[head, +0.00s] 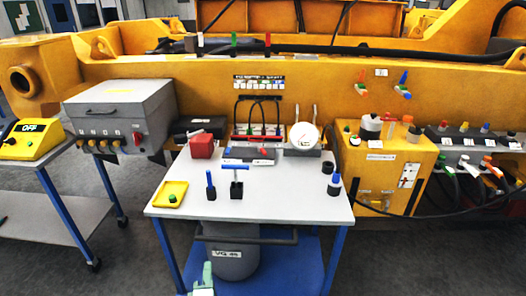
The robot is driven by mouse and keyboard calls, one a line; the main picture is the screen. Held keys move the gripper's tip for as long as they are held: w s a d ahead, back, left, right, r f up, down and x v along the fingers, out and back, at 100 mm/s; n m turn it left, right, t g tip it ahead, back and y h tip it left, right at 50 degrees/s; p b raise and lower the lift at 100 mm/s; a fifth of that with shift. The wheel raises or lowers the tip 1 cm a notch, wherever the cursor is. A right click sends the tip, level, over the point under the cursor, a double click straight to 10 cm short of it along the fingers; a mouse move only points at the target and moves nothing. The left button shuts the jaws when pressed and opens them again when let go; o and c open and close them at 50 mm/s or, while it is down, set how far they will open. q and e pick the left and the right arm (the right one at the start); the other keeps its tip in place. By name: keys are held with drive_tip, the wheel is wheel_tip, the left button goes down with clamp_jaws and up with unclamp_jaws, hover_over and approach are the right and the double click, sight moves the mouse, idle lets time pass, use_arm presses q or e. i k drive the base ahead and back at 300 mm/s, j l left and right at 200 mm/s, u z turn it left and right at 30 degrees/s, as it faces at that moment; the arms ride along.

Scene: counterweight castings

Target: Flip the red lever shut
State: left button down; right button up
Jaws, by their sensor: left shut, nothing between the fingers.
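Several red handles show, and I cannot tell which is the task's lever. A small red lever (264,151) lies tilted on a low grey block on the table, in front of the gauge. A red-topped upright handle (267,40) stands on the yellow beam at the back, beside green and white ones. A red handle (137,139) sits on the front of the grey box at left. My left gripper (208,268), pale green, is at the bottom edge, in front of the grey cylinder. It is shut and empty, apart from all these handles. My right gripper is out of view.
The white table (270,207) holds a yellow tray (160,201), blue-handled tools (236,180), a red block (202,146) and a round gauge (303,136). Its front middle is clear. A grey cylinder (232,267) stands under the table. Hoses and valves (470,155) are at right.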

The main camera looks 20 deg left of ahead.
sight(261, 149)
drive_tip(key=i, duration=1.7)
